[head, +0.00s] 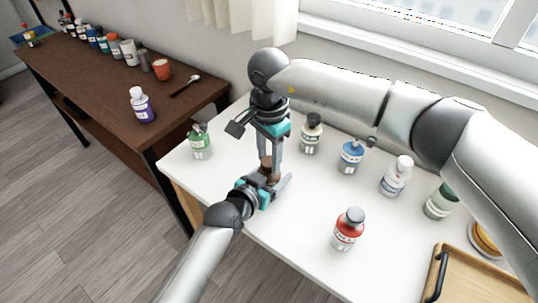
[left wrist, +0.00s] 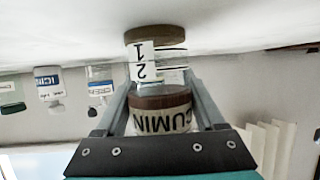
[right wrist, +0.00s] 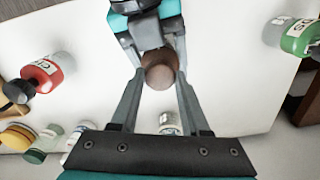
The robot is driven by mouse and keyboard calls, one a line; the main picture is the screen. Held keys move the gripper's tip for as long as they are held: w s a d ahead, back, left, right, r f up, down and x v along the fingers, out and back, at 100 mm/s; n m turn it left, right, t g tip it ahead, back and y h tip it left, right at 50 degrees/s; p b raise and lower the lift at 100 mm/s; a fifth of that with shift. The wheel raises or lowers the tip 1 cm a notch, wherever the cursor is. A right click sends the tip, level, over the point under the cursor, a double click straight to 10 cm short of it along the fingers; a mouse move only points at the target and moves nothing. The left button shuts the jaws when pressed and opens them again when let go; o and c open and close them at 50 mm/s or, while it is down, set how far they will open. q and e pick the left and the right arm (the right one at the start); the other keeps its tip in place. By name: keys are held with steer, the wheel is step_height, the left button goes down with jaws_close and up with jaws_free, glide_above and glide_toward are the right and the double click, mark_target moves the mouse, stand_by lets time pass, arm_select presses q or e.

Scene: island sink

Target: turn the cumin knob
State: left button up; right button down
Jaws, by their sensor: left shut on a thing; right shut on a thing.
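The cumin jar (head: 267,171) stands upright near the white table's front left edge. In the left wrist view it is upside down, with a brown band and a CUMIN label (left wrist: 165,122). A clear part marked with numbers and a brown end (left wrist: 155,35) show beyond it. My left gripper (head: 265,186) reaches in low from the front and is shut on the jar. My right gripper (head: 269,160) points down from above and is shut on the round brown top, the knob (right wrist: 160,74). The fingers partly hide the jar in the head view.
On the table stand a green-labelled bottle (head: 200,145), a black-capped jar (head: 311,136), a blue bottle (head: 351,156), a white bottle (head: 396,176) and a red bottle (head: 347,231). A wooden tray (head: 478,278) lies at the right. A brown side table (head: 95,90) holds several bottles.

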mark_target(269, 161)
steer(key=m, duration=0.5)
steer(key=shift+m, duration=0.3)
steer(key=shift+c, duration=1.8)
jaws_free()
steer(key=shift+r, duration=0.1)
step_height(269, 161, up, 12)
